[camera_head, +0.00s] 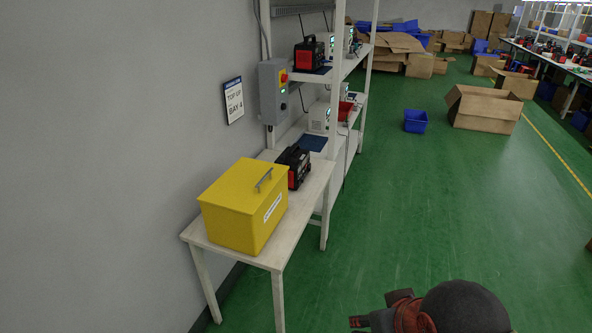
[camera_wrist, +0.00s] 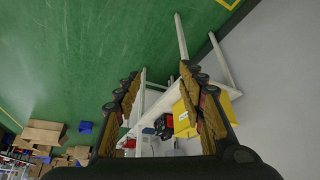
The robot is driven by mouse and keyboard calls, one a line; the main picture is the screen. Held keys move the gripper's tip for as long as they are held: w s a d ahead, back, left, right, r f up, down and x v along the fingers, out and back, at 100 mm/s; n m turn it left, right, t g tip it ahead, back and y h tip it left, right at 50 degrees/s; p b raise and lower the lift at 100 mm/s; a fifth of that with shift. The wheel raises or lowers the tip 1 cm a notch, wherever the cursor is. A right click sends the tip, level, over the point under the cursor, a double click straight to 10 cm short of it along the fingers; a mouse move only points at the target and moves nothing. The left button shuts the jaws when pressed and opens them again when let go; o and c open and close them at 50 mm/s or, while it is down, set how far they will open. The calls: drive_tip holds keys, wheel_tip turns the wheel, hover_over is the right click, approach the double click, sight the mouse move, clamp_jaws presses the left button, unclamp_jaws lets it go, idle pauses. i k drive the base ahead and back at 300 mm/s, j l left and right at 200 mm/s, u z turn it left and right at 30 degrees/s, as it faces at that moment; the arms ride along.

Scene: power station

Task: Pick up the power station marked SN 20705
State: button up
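A black and red power station (camera_head: 297,165) stands on the white table (camera_head: 276,250), partly hidden behind a yellow box. Another black and red power station (camera_head: 309,54) stands on the upper shelf of the rack. No serial number is legible on either. The wrist view is turned over and shows a black and red unit (camera_wrist: 164,126) beside the yellow box; it looks like the table one. My gripper (camera_wrist: 160,72) is open with nothing between its fingers, well away from the table. Part of my arm shows at the bottom of the head view.
The yellow box (camera_head: 232,205) with a handle fills the table's near part. A grey switch box (camera_head: 273,92) and a "TOP UP BAY 4" sign (camera_head: 234,100) are on the wall. A blue bin (camera_head: 415,121) and an open carton (camera_head: 484,108) stand on the floor. Green floor right of the table is clear.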

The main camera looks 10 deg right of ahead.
sight(298, 160)
drive_tip(key=i+l+u, duration=0.1)
drive_tip(key=i+l, duration=0.55)
drive_tip(key=i+l+u, duration=0.2)
drive_tip(key=i+l, duration=1.15)
drive_tip(key=i+j, duration=0.15)
